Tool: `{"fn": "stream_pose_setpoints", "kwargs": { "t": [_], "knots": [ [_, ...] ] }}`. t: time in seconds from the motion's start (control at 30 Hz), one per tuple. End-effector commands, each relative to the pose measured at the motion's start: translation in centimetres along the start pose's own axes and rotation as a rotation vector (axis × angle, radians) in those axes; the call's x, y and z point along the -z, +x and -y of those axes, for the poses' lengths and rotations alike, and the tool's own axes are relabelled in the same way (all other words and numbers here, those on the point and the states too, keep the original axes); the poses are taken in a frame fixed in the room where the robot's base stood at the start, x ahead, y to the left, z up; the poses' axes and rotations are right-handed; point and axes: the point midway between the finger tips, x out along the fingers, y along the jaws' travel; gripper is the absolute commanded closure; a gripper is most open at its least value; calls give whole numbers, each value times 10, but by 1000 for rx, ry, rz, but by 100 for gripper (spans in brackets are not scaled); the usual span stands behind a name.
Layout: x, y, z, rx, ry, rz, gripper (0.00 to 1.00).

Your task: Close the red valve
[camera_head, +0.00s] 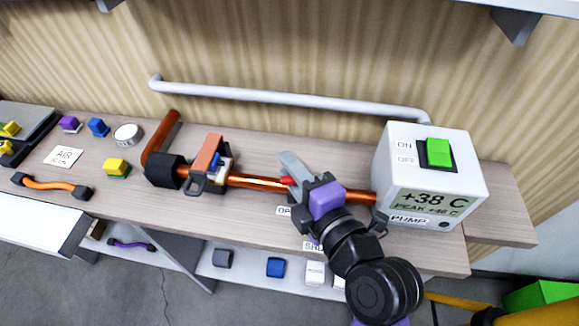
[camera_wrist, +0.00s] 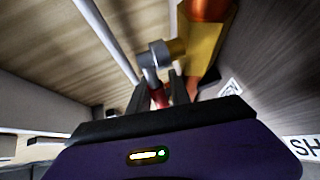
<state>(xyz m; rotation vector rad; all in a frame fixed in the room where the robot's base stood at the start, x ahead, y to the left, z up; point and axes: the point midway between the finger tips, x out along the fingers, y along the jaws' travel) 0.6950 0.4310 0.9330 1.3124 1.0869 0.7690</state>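The red valve handle (camera_head: 287,181) shows as a small red piece at the copper pipe in the head view, partly hidden by my gripper (camera_head: 297,176). In the wrist view the red handle (camera_wrist: 158,98) lies between the two dark fingers of my gripper (camera_wrist: 160,88), with a grey stem and a grey round knob (camera_wrist: 155,54) beyond it. A brass-yellow valve body (camera_wrist: 195,48) sits to the right of the knob. The fingers are close on both sides of the red handle. Whether they press on it cannot be told.
The copper pipe (camera_head: 250,180) runs along the bench (camera_head: 250,228) into a white pump box (camera_head: 420,165) reading +38 C, with a green switch (camera_head: 438,152). An orange-and-black clamp (camera_head: 206,160) sits left of my gripper. A grey rail (camera_head: 290,98) runs behind. Coloured blocks lie farther left.

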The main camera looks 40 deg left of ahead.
Motion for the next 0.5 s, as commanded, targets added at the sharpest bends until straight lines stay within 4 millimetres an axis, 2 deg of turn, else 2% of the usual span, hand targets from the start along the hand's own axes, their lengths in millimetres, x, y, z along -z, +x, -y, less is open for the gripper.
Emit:
{"fn": "stream_pose_setpoints", "kwargs": {
  "t": [0.3, 0.5],
  "knots": [
    [-1, -51, 2, 1, 0, 5, 76],
    [-1, -70, 1, 1, 0, 3, 76]
  ]
}}
